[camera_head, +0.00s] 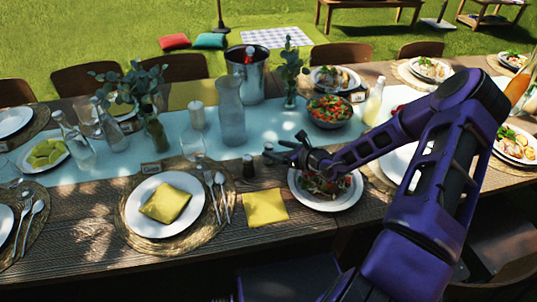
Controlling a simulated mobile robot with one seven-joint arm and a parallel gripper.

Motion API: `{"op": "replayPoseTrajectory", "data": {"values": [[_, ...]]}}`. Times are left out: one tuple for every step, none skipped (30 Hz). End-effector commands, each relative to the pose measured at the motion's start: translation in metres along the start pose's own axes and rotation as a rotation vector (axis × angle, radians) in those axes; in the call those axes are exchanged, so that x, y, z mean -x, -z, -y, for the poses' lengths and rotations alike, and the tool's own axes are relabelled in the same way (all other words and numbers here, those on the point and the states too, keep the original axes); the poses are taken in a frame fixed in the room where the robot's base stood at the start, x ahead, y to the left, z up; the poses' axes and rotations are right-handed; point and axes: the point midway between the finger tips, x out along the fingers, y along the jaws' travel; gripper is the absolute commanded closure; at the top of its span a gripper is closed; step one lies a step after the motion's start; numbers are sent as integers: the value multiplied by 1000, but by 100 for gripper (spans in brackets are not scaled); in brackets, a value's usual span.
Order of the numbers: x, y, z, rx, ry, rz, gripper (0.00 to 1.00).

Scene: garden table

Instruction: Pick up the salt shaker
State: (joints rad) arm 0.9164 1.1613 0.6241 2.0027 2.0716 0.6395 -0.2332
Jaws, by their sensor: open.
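Two small shakers stand on the table left of my gripper. One shaker (248,166) is dark and stands just above the yellow napkin. The other shaker (268,149) is a little behind and to the right, close to my fingertips. I cannot tell which of them holds salt. My gripper (284,152) is open, reaching left over the plate of salad (340,201). Its fingers are dark and small in this view, and nothing shows between them. Whether a finger touches the nearer shaker cannot be told.
A yellow napkin (265,207) lies in front of the shakers. A plate setting (143,223) lies to the left. My arm hides part of the right side.

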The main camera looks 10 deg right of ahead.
Motion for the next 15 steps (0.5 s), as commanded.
{"op": "replayPoseTrajectory", "data": {"values": [[-7, 1, 0, -1, -1, 0, 21], [-10, 1, 0, -1, 0, 0, 21], [-13, 1, 0, -2, 0, -1, 21], [-14, 1, 0, -2, 0, -2, 21], [-16, 1, 0, -2, 0, -2, 21], [-18, 1, -1, -1, 0, -1, 21], [-20, 1, -1, -1, -1, -1, 21], [-22, 1, -2, -1, -1, 0, 21], [-27, 1, -3, -2, -1, 1, 21], [-31, 2, -4, -4, -1, 0, 21], [-36, 3, -6, -3, -2, -1, 21], [-43, 3, -7, -3, -2, 0, 21], [-47, 3, -9, -4, -2, 0, 21], [-52, 3, -9, -3, -2, 0, 21], [-57, 3, -8, -2, 0, -1, 21]]}}
